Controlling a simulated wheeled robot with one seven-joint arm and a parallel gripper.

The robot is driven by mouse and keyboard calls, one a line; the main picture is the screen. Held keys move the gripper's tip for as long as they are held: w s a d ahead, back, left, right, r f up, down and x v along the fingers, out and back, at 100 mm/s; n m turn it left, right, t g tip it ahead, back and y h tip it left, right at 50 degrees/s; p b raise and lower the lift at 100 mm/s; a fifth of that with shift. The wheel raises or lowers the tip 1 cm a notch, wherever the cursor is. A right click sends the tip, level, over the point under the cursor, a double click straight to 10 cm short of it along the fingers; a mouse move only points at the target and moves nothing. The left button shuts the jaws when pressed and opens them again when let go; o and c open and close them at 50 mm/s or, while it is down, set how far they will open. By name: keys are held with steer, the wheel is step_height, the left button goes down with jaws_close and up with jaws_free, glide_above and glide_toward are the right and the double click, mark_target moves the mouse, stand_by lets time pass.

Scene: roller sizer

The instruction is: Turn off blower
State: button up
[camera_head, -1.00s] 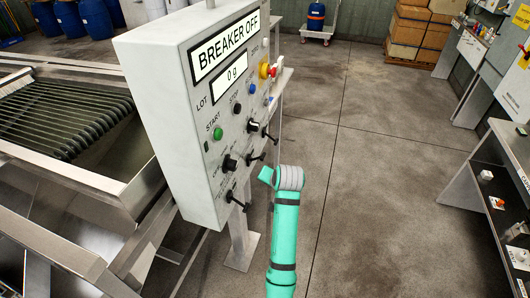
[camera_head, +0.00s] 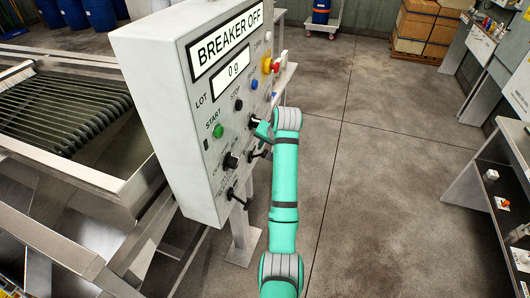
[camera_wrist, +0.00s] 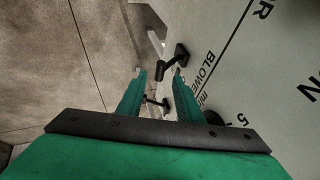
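The grey control panel (camera_head: 150,70) stands in front of me, its display reading "BREAKER OFF" and "0 g". In the wrist view, a black lever (camera_wrist: 174,61) beside the printed word "BLOWER" sticks out from the panel face. My gripper (camera_wrist: 160,73) is open, its two green fingers apart, with the lever's handle end lying between the fingertips in the picture; I cannot tell whether they touch. In the head view, my gripper (camera_head: 263,131) is close to the panel's right-hand controls and partly hides them.
A second black lever (camera_wrist: 156,102) shows lower between the fingers. The panel also has a green start button (camera_head: 218,131), a black stop button (camera_head: 239,105), a black knob (camera_head: 231,161) and a lower lever (camera_head: 237,197). A roller machine (camera_head: 60,105) is at left; open floor lies right.

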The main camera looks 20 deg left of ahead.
mark_target(266, 151)
steer(key=shift+x, duration=2.35)
steer(key=shift+d, duration=0.1)
steer(key=shift+s+f, duration=0.1)
jaws_close()
